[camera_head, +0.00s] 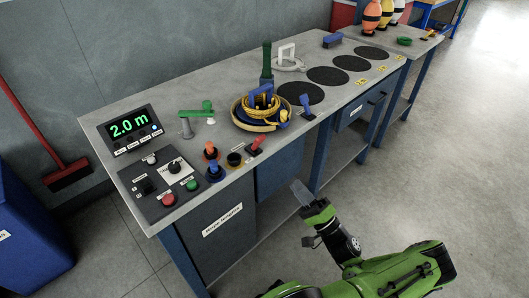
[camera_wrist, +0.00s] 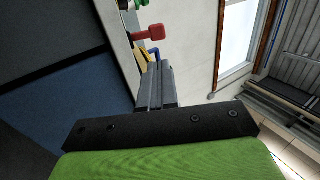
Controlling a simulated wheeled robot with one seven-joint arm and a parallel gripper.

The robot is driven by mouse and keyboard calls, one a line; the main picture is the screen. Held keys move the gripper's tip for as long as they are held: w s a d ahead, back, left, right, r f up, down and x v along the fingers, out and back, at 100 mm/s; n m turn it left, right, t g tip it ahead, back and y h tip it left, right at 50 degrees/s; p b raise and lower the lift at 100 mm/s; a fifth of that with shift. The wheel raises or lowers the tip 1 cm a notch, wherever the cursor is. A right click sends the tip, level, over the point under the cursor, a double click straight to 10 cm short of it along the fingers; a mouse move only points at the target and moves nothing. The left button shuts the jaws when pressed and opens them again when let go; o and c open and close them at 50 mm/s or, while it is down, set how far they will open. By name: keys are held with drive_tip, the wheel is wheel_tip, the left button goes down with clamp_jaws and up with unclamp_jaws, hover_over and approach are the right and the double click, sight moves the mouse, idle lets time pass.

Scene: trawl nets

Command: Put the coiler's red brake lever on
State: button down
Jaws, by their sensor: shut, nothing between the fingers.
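The coiler (camera_head: 240,122) is a round dark blue reel with yellow rope on it, on the grey bench. The red brake lever (camera_head: 257,141) stands near the bench's front edge, just in front of the coiler, on a small dark base. Its red handle tilts up to the right. In the wrist view a red handle (camera_wrist: 149,33) shows above my fingers, apart from them. My gripper (camera_head: 299,190) is shut and empty, in front of the bench, to the right of and below the lever in the head view. In the wrist view its fingers (camera_wrist: 154,80) are together.
A control panel (camera_head: 157,187) with red and green buttons and a display (camera_head: 131,129) reading 2.0 m stand at the left. Orange (camera_head: 210,151) and blue (camera_head: 213,170) knobs sit left of the lever. A blue-handled lever (camera_head: 306,104) stands to its right. The floor in front is clear.

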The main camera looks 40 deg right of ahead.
sight(262, 141)
drive_tip(key=b+x, duration=0.1)
drive_tip(key=x, duration=1.3)
drive_tip(key=shift+a+b, duration=0.1)
drive_tip(key=shift+b, duration=0.2)
drive_tip(key=shift+r, duration=0.1)
